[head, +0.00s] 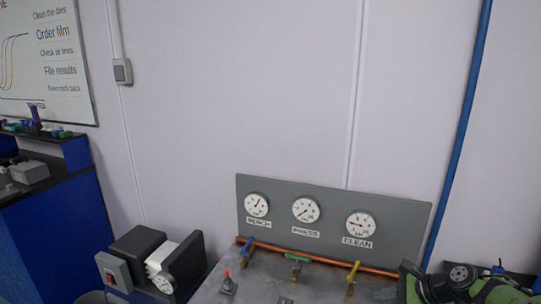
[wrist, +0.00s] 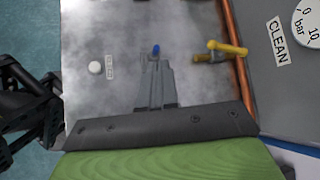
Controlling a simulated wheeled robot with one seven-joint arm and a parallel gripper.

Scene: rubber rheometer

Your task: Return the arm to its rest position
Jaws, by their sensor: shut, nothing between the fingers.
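My gripper (wrist: 154,68) shows in the wrist view. Its grey fingers are together and hold nothing. They reach out from a dark bar over a worn grey metal top (wrist: 105,25). A small blue tip (wrist: 156,49) shows just beyond the fingertips; I cannot tell how far below them it is. In the head view the fingers are not seen; a green and black part of my arm shows at the lower right corner.
A gauge panel (head: 400,205) stands behind a copper pipe (head: 325,262) with blue, green and yellow valves (head: 352,275). The yellow valve (wrist: 228,48) is right of my fingers in the wrist view. A dark motor unit (head: 138,243) stands left.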

